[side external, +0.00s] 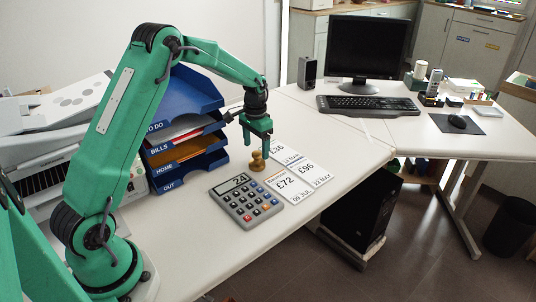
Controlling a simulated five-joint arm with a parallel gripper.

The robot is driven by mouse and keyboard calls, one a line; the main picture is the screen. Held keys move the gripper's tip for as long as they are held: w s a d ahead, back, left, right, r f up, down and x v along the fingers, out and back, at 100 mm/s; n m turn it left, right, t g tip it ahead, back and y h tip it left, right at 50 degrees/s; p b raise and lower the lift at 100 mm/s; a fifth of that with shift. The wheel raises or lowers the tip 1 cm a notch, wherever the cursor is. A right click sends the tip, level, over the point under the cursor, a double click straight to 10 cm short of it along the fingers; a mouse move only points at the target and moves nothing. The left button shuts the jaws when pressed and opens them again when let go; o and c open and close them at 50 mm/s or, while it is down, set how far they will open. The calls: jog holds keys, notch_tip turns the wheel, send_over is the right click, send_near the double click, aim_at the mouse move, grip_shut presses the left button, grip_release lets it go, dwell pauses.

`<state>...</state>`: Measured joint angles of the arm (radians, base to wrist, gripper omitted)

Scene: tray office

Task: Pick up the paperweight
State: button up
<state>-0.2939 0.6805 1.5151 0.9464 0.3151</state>
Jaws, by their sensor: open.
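The paperweight (257,161) is a small brass-brown knobbed piece, standing upright on the white desk just above the calculator. My gripper (257,141) is green, points down and is open. Its fingertips are close above the paperweight in the side view. I cannot tell whether the fingers are level with its top or still clear of it. Nothing is held between them.
A grey calculator (246,201) reading 24 lies in front of the paperweight. Price cards (290,186) lie to its right. Blue stacked trays (188,128) stand close on the left. A keyboard (367,105) and monitor (368,47) are farther back.

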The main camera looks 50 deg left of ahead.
aim_at(257, 152)
jog(key=shift+f, duration=0.3)
jog(key=shift+f, duration=2.5)
jog(key=c, duration=1.3)
